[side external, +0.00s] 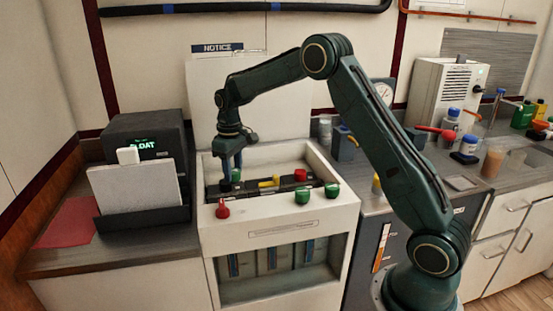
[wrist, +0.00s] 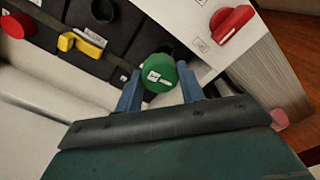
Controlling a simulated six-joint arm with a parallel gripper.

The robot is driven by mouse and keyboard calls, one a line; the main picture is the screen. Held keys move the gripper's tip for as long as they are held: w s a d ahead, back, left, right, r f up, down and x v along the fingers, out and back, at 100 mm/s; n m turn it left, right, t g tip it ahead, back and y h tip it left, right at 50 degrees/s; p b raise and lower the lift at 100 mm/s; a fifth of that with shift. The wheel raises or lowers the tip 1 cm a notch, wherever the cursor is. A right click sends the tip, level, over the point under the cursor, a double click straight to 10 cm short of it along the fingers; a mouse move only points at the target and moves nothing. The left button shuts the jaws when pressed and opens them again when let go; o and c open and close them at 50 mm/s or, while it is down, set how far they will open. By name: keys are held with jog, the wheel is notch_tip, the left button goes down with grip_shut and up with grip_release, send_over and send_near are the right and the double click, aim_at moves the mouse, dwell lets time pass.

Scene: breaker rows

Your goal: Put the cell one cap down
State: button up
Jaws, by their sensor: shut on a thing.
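My gripper (side external: 231,170) is over the left end of the dark row in the white bench. In the wrist view, its two blue fingers (wrist: 160,88) are shut on a green cap (wrist: 161,73) with a white label. I cannot tell whether the cap touches anything below. The label is too small to read.
A red cap (side external: 222,208) lies on the bench's front ledge at left, and two green caps (side external: 302,196) (side external: 331,190) at right. A yellow handle (side external: 268,182) and a red cap (side external: 300,174) are on the dark row.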

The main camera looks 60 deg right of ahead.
jog(key=s+r+m, duration=0.1)
jog(key=s+r, duration=1.2)
jog(key=r, duration=0.3)
jog(key=f, duration=1.5)
jog(key=shift+w+d+f, duration=0.1)
jog(key=shift+w+f, duration=0.1)
jog(key=shift+f, duration=0.05)
jog(key=shift+f, duration=0.1)
jog(key=shift+f, duration=2.05)
jog(key=shift+f, duration=0.1)
jog(key=o, duration=0.9)
